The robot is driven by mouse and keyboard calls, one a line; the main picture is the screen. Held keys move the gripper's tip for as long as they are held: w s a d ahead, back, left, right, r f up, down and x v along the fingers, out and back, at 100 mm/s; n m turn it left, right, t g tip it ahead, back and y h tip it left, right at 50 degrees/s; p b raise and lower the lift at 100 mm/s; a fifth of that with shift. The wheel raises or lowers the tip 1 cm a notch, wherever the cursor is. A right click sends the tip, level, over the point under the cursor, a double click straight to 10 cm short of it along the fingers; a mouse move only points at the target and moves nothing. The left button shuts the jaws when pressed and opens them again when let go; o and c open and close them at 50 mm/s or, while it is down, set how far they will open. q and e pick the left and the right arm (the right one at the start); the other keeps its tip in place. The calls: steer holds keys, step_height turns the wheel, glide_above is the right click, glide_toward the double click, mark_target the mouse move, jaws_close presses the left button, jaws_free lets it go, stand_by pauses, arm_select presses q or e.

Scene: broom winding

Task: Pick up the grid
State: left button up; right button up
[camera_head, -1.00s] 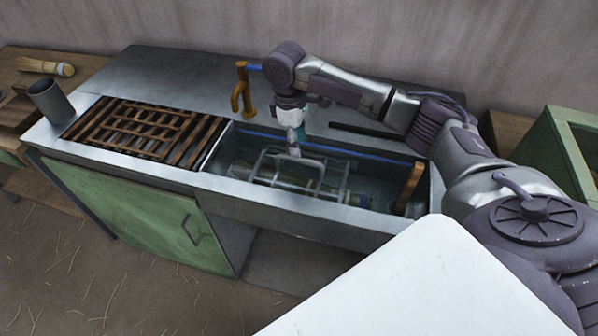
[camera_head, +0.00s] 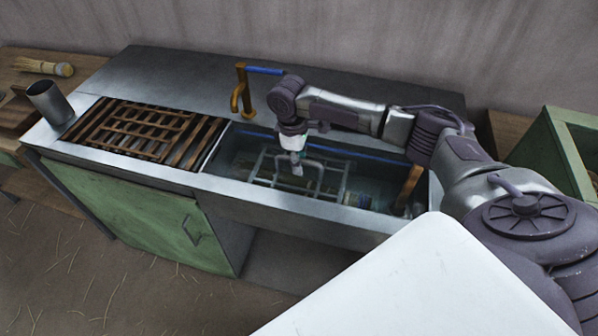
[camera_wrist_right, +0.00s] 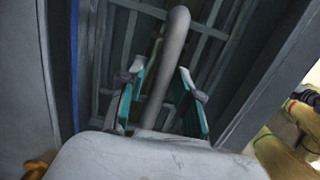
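A grey metal grid (camera_head: 268,178) with a raised bar handle (camera_head: 318,163) sits inside the sink (camera_head: 385,228). The arm of my right gripper (camera_head: 297,166) reaches down into the sink over it. In the right wrist view, the gripper (camera_wrist_right: 161,98) has its two teal-padded fingers apart. The grey curved handle (camera_wrist_right: 168,65) runs between them with gaps on both sides. Grid bars (camera_wrist_right: 120,45) show behind the handle. Part of the grid is hidden by the gripper. My left gripper is out of view.
A brown slatted rack (camera_head: 100,135) with a smaller brown lattice on top lies left of the sink. A brass tap (camera_head: 241,90) with a blue handle stands behind. A grey cup (camera_head: 48,102) is at the far left. The back counter is clear.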

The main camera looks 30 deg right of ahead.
jaws_close()
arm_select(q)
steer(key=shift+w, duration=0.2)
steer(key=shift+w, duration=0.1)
arm_select(e)
steer(key=shift+w+r, duration=0.1)
